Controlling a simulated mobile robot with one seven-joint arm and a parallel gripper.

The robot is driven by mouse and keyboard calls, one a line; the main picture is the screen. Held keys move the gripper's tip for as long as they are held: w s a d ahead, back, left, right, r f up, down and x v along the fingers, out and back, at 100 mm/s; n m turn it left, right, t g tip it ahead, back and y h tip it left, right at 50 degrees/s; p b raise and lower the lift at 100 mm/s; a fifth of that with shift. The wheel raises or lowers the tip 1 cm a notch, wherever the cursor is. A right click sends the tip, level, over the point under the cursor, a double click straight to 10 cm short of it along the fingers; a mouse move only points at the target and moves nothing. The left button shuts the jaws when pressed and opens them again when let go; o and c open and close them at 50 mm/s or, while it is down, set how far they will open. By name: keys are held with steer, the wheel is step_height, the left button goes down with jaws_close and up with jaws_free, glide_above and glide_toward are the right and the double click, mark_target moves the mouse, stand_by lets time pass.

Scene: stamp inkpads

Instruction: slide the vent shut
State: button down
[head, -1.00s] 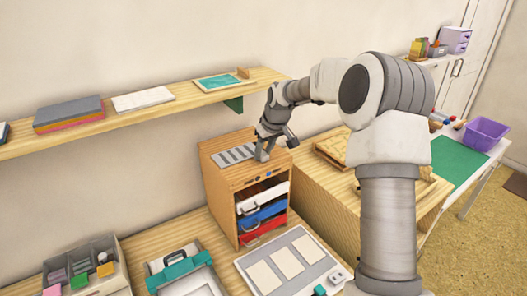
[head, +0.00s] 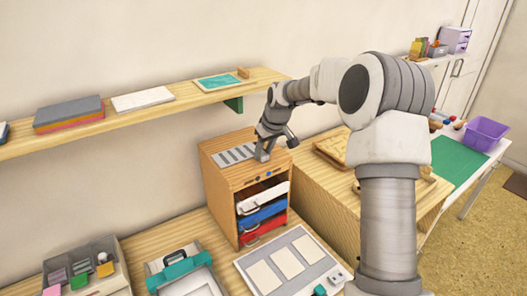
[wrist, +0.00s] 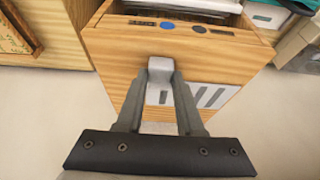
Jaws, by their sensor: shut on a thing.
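The vent is a pale slotted plate (head: 236,154) set in the top of a wooden cabinet (head: 219,187). Its slots look grey in both views; I cannot tell how far they are covered. In the wrist view the plate (wrist: 217,92) lies right of and behind the fingers. My gripper (head: 262,156) is at the right end of the plate in the head view. In the wrist view my gripper (wrist: 160,88) is shut on a light grey knob (wrist: 160,66) on the cabinet top. The fingers hide part of the plate.
The cabinet front has white, blue (head: 264,216) and red drawers. A wooden shelf (head: 170,110) runs along the wall behind. A wooden block with a framed tray (head: 330,150) stands to the right. A teal-handled case (head: 180,265) and a card board (head: 290,262) lie in front.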

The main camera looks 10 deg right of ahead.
mark_target(273, 154)
steer(key=shift+w+d+p, duration=0.2)
steer(key=shift+w+d, duration=0.1)
steer(key=shift+d, duration=0.4)
steer(key=shift+w+d+p, duration=0.15)
steer(key=shift+w+d, duration=0.1)
steer(key=shift+d, duration=0.45)
steer(key=shift+w+d+p, duration=0.2)
steer(key=shift+w+d, duration=0.1)
steer(key=shift+d, duration=0.4)
steer(key=c, duration=0.5)
jaws_free()
steer(key=shift+d, duration=0.1)
steer(key=shift+r, duration=0.1)
steer(key=b+v, duration=0.1)
steer(key=v, duration=1.6)
steer(key=shift+s+r, duration=0.1)
steer(key=shift+s, duration=0.1)
